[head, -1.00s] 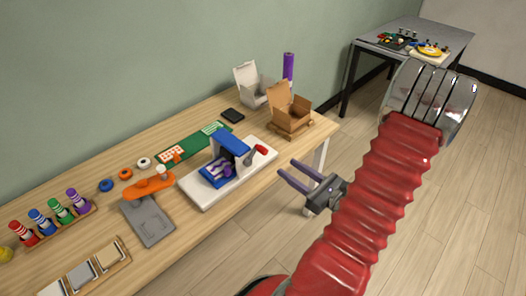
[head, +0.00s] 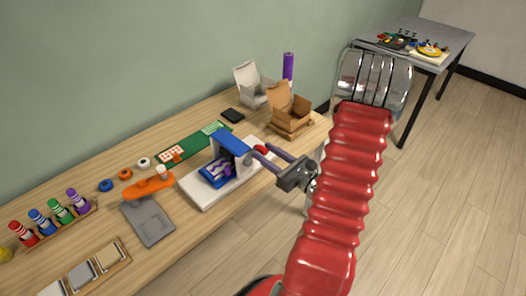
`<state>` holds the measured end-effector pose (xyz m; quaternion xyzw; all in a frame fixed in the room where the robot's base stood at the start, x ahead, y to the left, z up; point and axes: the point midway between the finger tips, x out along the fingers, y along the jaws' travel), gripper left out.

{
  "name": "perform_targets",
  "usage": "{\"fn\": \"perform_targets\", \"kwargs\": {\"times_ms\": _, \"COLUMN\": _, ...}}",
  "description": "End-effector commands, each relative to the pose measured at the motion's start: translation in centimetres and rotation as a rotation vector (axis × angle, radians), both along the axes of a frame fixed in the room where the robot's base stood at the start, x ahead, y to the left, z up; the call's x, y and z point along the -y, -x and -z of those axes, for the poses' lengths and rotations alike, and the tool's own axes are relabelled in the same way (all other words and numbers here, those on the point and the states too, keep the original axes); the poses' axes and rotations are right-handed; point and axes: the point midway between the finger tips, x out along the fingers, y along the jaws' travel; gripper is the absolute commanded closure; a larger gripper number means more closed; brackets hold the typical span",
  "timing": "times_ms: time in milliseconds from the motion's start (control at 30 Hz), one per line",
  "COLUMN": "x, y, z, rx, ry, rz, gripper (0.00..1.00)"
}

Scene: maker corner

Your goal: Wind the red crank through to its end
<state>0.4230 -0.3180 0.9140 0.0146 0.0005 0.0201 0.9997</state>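The red crank knob (head: 261,149) sits on the right side of a blue machine (head: 230,142) on a white base (head: 203,199). Its grey arm is mostly hidden behind my finger. My gripper (head: 259,151) reaches in from the right with two purple-grey fingers. The fingers stand apart, and in the head view the red knob shows between their tips. I cannot tell whether either finger touches it. A dark blue piece with purple shapes (head: 217,173) lies under the machine's blue top.
An open cardboard box (head: 289,110) and a white box (head: 252,88) stand behind the machine, with a purple roll (head: 288,67). The table's front edge runs below my gripper.

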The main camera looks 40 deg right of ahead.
Motion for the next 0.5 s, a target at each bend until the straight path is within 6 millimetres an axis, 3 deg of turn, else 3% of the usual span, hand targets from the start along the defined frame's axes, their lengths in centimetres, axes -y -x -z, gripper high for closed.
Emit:
{"fn": "perform_targets", "kwargs": {"times_ms": 200, "x": -0.1, "y": -1.6, "z": 0.0, "rx": 0.0, "ry": 0.001, "rz": 0.0, "gripper": 0.61}}
{"fn": "perform_targets", "kwargs": {"times_ms": 500, "x": -0.1, "y": -1.8, "z": 0.0, "rx": 0.0, "ry": 0.0, "rz": 0.0, "gripper": 0.61}}
